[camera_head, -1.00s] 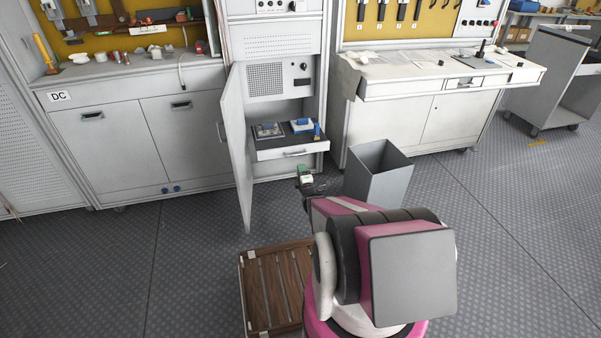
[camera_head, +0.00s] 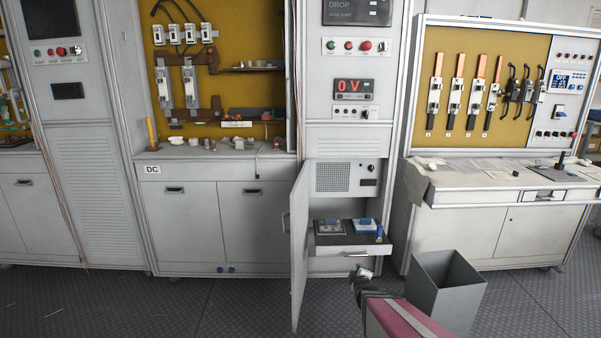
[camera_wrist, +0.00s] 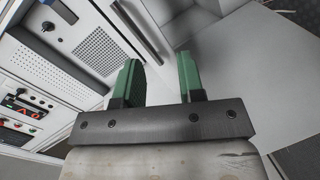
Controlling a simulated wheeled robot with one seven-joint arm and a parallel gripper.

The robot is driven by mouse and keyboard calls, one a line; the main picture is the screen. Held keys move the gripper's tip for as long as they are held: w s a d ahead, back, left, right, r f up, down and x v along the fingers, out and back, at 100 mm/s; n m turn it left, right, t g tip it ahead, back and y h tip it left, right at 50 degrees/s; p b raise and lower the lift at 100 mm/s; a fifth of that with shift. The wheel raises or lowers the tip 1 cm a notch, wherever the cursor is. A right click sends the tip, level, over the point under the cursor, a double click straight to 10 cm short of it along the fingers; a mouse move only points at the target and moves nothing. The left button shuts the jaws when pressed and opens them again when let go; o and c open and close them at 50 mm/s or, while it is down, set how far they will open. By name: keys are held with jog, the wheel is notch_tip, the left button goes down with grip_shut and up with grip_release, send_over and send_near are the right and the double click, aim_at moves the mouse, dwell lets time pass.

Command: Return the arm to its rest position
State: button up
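My arm (camera_head: 392,318) reaches up from the bottom edge of the head view, in front of the middle cabinet. My gripper (camera_head: 366,272) is at its far end, just below the open drawer (camera_head: 345,250). In the wrist view my gripper (camera_wrist: 161,75) has two green fingers standing apart, with nothing between them. The fingers point toward grey and white panel surfaces. Most of the arm is outside the head view.
A cabinet door (camera_head: 299,248) stands open left of the drawer, which holds blue and grey devices. A grey open bin (camera_head: 447,290) stands on the floor close right of my arm. A workbench (camera_head: 500,225) is behind it. Floor (camera_head: 245,305) is clear at left.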

jog(key=s+a+r+m+g, duration=0.2)
jog(key=s+r+m+g, duration=0.1)
jog(key=s, duration=0.4)
jog(key=s+a+r+m+g, duration=0.2)
jog(key=s+r+m+g, duration=0.1)
jog(key=s+m+g, duration=0.2)
jog(key=s+a+r+m+g, duration=0.2)
jog(key=s+r+m+g, duration=0.2)
jog(key=s+g, duration=0.3)
jog(key=shift+s+a+m+y, duration=0.35)
jog(key=shift+s+m, duration=0.25)
jog(key=shift+s, duration=0.35)
